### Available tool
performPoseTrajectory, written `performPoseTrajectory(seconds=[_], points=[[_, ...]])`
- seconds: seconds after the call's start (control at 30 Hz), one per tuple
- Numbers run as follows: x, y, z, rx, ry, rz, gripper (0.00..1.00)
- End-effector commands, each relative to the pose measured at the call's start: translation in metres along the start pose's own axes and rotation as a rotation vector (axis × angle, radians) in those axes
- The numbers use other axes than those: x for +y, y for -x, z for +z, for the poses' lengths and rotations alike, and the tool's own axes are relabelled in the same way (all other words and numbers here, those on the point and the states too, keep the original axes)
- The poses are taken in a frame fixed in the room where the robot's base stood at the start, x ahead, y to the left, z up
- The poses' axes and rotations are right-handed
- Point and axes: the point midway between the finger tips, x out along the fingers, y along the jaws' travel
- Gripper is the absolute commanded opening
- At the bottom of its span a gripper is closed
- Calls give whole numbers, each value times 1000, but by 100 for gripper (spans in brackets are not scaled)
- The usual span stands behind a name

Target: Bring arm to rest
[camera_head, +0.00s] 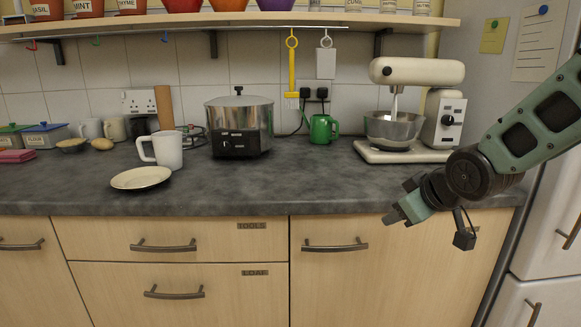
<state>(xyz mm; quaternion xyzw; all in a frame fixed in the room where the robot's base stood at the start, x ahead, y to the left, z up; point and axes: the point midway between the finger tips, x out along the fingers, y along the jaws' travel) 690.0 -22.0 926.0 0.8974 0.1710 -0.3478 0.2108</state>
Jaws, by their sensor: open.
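My gripper (393,217) is at the right of the head view, in front of the counter's front edge and the top of a cupboard door. It is open, and I see nothing held in it. My green and black arm comes in from the right edge and reaches down and left to it. The gap between the fingers is hard to make out at this angle.
The grey counter (300,180) has clear room in its middle. A cream stand mixer (420,75), green mug (321,129), slow cooker (240,118), white mug (168,150) and plate (141,178) stand on it. A fridge (545,215) is at the right.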

Motion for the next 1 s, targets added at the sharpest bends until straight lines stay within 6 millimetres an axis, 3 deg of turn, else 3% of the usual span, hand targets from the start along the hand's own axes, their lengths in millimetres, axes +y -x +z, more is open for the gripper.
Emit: performPoseTrajectory(seconds=[0.03, 0.1, 0.2, 0.3, 0.5, 0.6, 1.0], points=[[-34, 11, 10, -59, -7, -58, 51], [-78, 28, 30, -158, -17, -132, 51], [-129, 56, 60, -297, -16, -217, 51], [-166, 84, 90, -420, -5, -275, 51], [-213, 138, 144, -633, 37, -343, 51], [-224, 167, 160, -717, 56, -358, 51], [-196, 232, 90, -707, 49, -355, 51]])
